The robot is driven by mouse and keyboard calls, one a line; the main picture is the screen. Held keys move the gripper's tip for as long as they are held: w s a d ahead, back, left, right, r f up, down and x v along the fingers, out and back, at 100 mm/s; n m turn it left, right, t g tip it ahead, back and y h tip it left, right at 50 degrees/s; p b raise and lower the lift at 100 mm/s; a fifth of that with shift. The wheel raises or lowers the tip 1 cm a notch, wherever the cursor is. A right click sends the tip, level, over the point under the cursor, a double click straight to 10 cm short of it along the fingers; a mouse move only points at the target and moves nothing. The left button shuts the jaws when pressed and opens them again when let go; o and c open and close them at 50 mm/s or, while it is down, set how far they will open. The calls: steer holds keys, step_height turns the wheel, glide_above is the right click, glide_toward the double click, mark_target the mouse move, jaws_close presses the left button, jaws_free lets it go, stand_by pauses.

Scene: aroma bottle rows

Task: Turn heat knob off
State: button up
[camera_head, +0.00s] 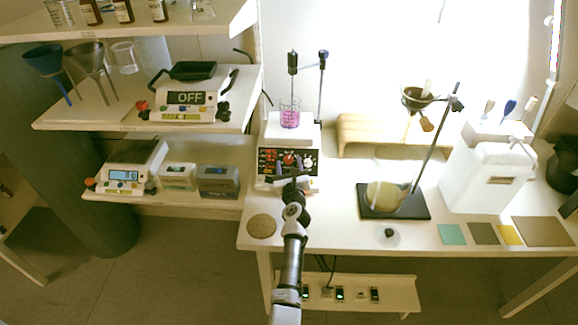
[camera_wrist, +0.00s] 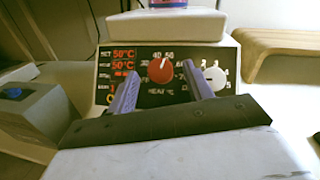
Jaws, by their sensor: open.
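The heat knob (camera_wrist: 167,69) is a round red knob on the black front panel of the white hotplate (camera_wrist: 168,26). Its white pointer mark leans up and slightly right, near "50". The panel displays read 50°C in red. In the head view the red knob (camera_head: 289,159) shows just above my gripper (camera_head: 290,178). In the wrist view my gripper (camera_wrist: 160,82) is open, its two purple fingers on either side of the heat knob and a little below it. I cannot tell whether they touch it. A white knob (camera_wrist: 214,78) sits to the right, partly behind the right finger.
A beaker of pink liquid (camera_head: 290,118) stands on the hotplate, with a stand behind it. A wooden rack (camera_head: 372,128) is to the right. A flask (camera_head: 384,194) sits on a black stand base (camera_head: 420,207). A cork mat (camera_head: 262,226) lies at the table's front left.

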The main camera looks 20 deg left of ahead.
steer(key=shift+w+a, duration=0.2)
steer(key=shift+w, duration=0.25)
steer(key=c, duration=1)
steer(key=shift+o, duration=0.2)
steer(key=shift+d+n, duration=0.1)
steer(key=shift+n, duration=0.2)
